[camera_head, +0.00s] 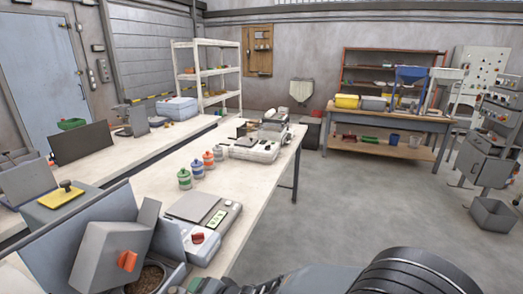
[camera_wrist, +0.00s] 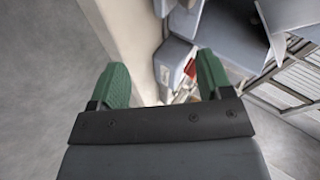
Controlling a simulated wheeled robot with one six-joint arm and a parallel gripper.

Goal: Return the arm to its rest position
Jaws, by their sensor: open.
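My gripper (camera_wrist: 164,80) shows in the wrist view with two green finger pads spread wide apart. It is open, with nothing between the pads. A pale table edge and floor lie beyond it. In the head view a dark, ridged part of my own arm fills the bottom right, in front of the workbench (camera_head: 262,183). I cannot clearly make out the fingers there. The grey pellet machine (camera_head: 95,258) with an orange-red knob (camera_head: 128,261) stands at the lower left, with brown pellets (camera_head: 146,279) in its opening.
A scale (camera_head: 205,215) and several small capped jars (camera_head: 196,169) stand on the bench. Beyond are a white shelf (camera_head: 207,75), a second workbench (camera_head: 385,122) and a grey bin (camera_head: 494,215) on the floor. The floor right of the bench is clear.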

